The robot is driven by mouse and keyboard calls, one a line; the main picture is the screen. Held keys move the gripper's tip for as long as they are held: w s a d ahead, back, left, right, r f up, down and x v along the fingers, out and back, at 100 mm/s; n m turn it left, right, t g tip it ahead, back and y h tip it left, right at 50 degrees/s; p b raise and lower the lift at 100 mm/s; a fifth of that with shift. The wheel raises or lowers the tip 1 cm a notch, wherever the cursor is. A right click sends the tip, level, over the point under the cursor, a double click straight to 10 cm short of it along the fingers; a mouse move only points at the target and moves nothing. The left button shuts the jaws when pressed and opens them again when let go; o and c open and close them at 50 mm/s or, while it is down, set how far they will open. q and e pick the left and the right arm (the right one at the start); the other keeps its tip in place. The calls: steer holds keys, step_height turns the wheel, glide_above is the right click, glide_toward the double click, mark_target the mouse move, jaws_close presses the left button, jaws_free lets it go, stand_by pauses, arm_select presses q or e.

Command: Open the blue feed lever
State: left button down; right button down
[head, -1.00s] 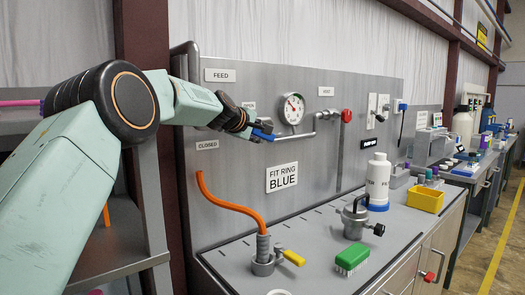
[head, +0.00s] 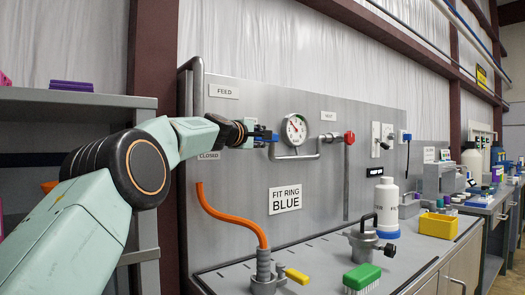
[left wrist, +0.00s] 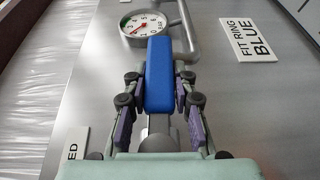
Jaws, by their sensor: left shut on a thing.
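The blue feed lever (head: 264,135) is on the grey panel, left of the round gauge (head: 294,129), and points roughly level to the right in the head view. My left gripper (head: 250,133) is shut on it and hides part of it. In the left wrist view the blue handle (left wrist: 158,75) lies between the two fingers, its end towards the gauge. The FEED label (head: 223,91) is above and the CLOSED label (head: 208,155) is below left of the gripper. My right gripper is not in view.
A red valve knob (head: 349,137) and pipe are right of the gauge. On the bench below are an orange hose (head: 225,217), a metal lidded vessel (head: 366,243), a green brush (head: 362,277), a white bottle (head: 386,203) and a yellow bin (head: 438,225). Shelving (head: 80,98) stands at the left.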

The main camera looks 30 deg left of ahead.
arm_select(q)
steer(key=shift+d+r+b, duration=0.1)
steer(key=shift+d+b, duration=0.05)
steer(key=shift+b, duration=0.45)
steer(key=shift+t, duration=0.3)
steer(key=c, duration=1.5)
jaws_free()
steer(key=o, duration=0.4)
steer(key=shift+s+d+r, duration=0.1)
steer(key=shift+s+r, duration=0.1)
steer(key=shift+r, duration=0.05)
steer(key=shift+w+a+f, duration=0.15)
steer(key=shift+a, duration=0.05)
